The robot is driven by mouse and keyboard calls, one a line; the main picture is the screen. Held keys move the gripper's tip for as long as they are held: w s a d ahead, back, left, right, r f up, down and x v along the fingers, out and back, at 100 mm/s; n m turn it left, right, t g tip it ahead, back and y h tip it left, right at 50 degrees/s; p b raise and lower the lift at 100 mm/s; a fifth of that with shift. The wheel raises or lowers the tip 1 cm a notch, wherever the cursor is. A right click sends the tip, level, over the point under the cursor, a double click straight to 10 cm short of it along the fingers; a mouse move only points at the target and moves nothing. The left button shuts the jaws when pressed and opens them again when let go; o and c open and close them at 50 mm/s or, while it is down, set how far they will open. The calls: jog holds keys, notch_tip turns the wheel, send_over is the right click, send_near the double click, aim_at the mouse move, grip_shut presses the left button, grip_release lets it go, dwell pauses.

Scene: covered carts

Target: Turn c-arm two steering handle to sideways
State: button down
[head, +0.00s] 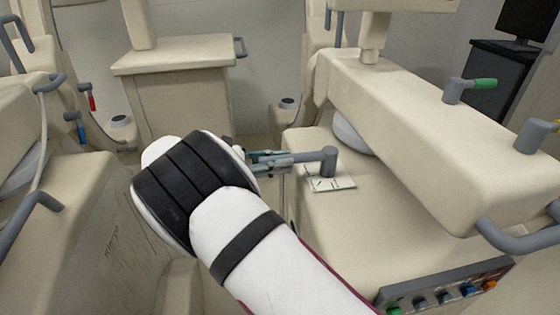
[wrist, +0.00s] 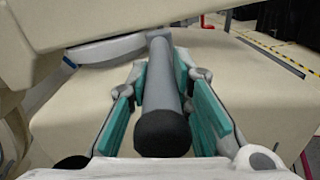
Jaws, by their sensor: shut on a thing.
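The steering handle (head: 328,158) is a grey lever on a short upright post, on top of the cream c-arm base (head: 345,215) right of centre in the head view. Its bar points left, toward my gripper (head: 284,161). In the wrist view the handle (wrist: 161,82) runs lengthwise between the teal pads of my gripper (wrist: 166,95), with its black end cap (wrist: 162,132) nearest the camera. My gripper is shut on the bar. My wrist and fingers hide the bar's end in the head view.
A marked white plate (head: 332,182) lies below the handle. A thick cream arm (head: 420,120) with a green-tipped lever (head: 470,88) overhangs at right. A button panel (head: 445,288) is at lower right. Another cream cart (head: 70,230) stands left, and a cabinet (head: 180,95) behind.

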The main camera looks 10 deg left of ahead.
jog(key=shift+w, duration=0.2)
jog(key=c, duration=1.4)
grip_release()
jog(key=shift+c, duration=0.2)
notch_tip(320, 180, up, 10)
jog(key=shift+r, duration=0.1)
